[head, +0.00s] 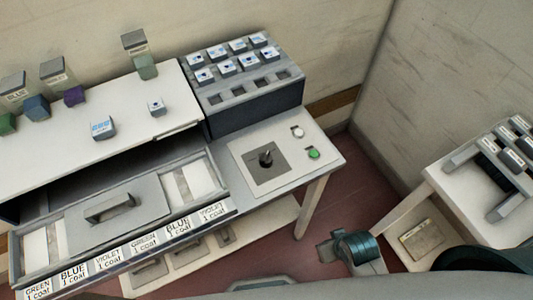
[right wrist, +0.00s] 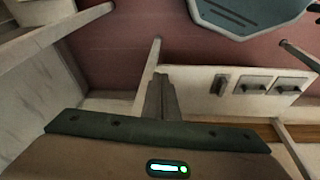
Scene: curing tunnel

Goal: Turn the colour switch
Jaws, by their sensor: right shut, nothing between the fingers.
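The colour switch is a dark knob (head: 265,157) on a square grey plate (head: 270,175), set in the white bench top right of the tunnel unit. My right gripper (right wrist: 161,97) is shut and empty in the right wrist view, with red floor and the bench's lower parts beyond it. In the head view, a teal and grey part of my right arm (head: 358,247) is below and to the right of the switch, out over the floor and clear of it. The right wrist view does not show the switch. My left gripper is in neither view.
A white button (head: 298,132) and a green button (head: 314,154) sit right of the switch. A grey rack (head: 245,110) of labelled blocks stands behind it. A grey lid with a handle (head: 110,208) lies left. A white side table (head: 480,205) stands at right.

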